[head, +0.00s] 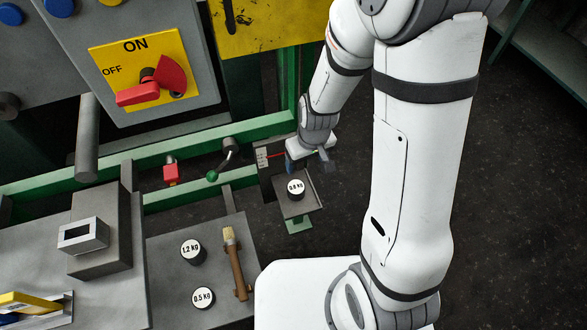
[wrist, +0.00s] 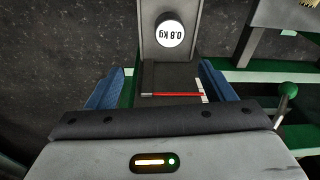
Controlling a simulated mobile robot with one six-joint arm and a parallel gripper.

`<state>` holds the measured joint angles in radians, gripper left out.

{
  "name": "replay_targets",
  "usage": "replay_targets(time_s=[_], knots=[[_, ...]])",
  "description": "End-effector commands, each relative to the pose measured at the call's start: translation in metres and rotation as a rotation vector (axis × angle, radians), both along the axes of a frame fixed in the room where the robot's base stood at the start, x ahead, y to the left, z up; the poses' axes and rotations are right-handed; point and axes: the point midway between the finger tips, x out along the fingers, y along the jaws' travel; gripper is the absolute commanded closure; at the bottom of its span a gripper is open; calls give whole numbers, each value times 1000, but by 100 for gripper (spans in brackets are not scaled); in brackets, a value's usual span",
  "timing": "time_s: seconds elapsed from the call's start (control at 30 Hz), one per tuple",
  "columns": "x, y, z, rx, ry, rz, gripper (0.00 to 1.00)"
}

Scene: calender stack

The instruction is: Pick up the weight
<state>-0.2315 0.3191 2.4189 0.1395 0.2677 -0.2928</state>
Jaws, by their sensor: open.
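A dark round weight with a white top marked 0.8 kg (head: 295,187) stands on a small grey pan (head: 300,209). It also shows in the wrist view (wrist: 170,34), near the top. My gripper (head: 308,160) is open and empty, just behind that weight in the head view. In the wrist view my gripper (wrist: 160,80) has its blue fingers spread, with the weight beyond their tips and apart from them. A 1.2 kg weight (head: 192,251) and a 0.5 kg weight (head: 203,297) stand on a grey bench at lower left.
A red pointer (wrist: 172,95) lies across the view between the fingers, beside the pan. A brush (head: 236,265) lies on the bench (head: 165,310). Dark floor is clear at right.

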Motion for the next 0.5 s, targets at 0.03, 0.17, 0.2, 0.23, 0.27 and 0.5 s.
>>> replay_targets(time_s=[0.03,0.17,0.2,0.23,0.27,0.5], knots=[[-1,5,-26,-6,12,21,24],[-1,14,-60,-16,15,60,24],[-1,15,-66,-19,15,66,24],[-1,16,-70,-19,15,70,24],[-1,17,-73,-21,15,74,24],[1,20,-101,-22,16,81,24]])
